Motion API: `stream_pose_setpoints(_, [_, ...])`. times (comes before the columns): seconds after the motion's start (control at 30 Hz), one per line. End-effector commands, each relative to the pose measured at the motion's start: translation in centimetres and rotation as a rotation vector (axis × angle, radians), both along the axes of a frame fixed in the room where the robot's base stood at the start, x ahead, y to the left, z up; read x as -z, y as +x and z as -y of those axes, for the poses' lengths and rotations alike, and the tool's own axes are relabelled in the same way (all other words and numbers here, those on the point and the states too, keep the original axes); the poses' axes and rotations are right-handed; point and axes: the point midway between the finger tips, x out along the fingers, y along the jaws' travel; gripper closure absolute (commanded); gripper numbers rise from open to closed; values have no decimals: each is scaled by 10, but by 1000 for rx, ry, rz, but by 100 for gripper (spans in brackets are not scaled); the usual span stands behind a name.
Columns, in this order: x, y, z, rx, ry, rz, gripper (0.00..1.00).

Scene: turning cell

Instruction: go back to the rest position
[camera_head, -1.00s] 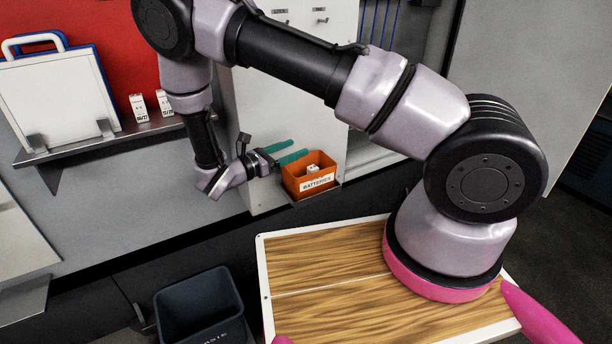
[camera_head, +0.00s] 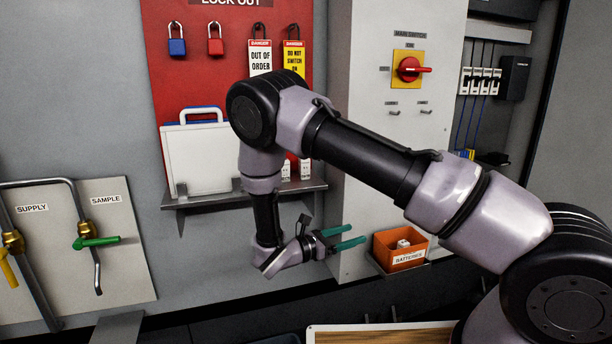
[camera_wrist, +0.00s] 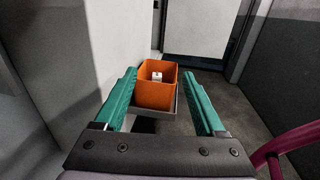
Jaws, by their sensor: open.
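My gripper (camera_head: 347,237) has two green fingers, spread apart with nothing between them. In the head view it points right, in front of the grey cabinet and a little left of the orange batteries bin (camera_head: 402,252). In the wrist view the gripper (camera_wrist: 166,98) is open, and the bin (camera_wrist: 155,94) shows beyond and between the fingers. A small white block (camera_wrist: 156,76) is inside the bin. My arm is bent, with its elbow high in front of the red lock-out board.
A shelf (camera_head: 245,195) with a white case (camera_head: 197,160) and small white boxes is behind my arm. A red main switch (camera_head: 409,69) is on the cabinet. Supply and sample valves (camera_head: 97,242) are at left. The wooden top (camera_head: 380,335) is at the bottom edge.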

Motion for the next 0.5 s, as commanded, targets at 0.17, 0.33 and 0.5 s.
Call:
stream_pose_setpoints(0.17, [-8,0,5,32,32,10,28])
stream_pose_setpoints(0.33, [-18,-1,12,81,84,23,28])
stream_pose_setpoints(0.5, [-34,-4,23,150,157,46,28])
